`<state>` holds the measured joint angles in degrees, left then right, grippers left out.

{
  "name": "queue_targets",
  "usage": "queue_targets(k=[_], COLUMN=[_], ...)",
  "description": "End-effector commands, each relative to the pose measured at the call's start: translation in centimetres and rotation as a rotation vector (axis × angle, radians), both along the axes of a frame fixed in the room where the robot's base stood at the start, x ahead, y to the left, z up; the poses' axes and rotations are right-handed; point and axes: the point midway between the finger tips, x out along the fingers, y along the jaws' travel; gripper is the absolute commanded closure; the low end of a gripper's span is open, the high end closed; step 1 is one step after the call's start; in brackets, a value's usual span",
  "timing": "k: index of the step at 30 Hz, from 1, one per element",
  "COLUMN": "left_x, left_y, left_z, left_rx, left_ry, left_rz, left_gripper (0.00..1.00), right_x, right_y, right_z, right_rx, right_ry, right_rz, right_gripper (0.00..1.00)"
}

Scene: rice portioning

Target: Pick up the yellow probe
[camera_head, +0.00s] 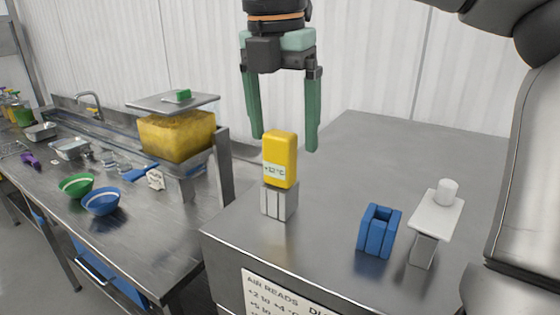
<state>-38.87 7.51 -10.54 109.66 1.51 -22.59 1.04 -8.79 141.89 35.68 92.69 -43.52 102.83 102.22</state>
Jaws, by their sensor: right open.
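The yellow probe (280,152) stands upright in a small grey holder (279,202) near the left front edge of the steel table. A pale label with a reading, which looks like "+12 °C", shows on its front. My right gripper (288,144) points down above and around the probe's upper part. Its two green fingers are wide apart, one on each side of the probe, with clear gaps. It holds nothing. Whether the fingertips are level with the probe in depth is hard to tell. My left gripper is not in view.
A blue open holder (379,231) and a white stand with a knob (436,216) are on the table's right. A counter on the left holds a yellow-filled container (176,136), a green bowl (76,186) and a blue bowl (101,201). The table behind the probe is clear.

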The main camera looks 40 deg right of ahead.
Motion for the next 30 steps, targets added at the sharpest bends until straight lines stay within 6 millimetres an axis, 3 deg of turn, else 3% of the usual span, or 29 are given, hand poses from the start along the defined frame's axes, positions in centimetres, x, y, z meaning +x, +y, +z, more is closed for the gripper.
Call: queue_targets(k=[5,15,23,30], left_x=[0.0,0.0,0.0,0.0], left_y=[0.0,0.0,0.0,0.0], left_z=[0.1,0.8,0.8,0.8], left_rx=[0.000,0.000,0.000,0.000], left_ry=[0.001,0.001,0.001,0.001], left_rz=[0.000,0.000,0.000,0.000], left_gripper=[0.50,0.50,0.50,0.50], right_x=[0.1,0.4,0.5,0.5], right_y=[0.0,-0.3,-0.3,-0.3], right_z=[-1.2,-5.5,-5.8,-5.8], right_rx=[0.001,0.003,0.002,0.002], right_ry=[0.003,0.001,-0.002,-0.002], right_rz=[0.002,0.000,-0.001,-0.001], right_gripper=[0.10,0.10,0.10,0.37])
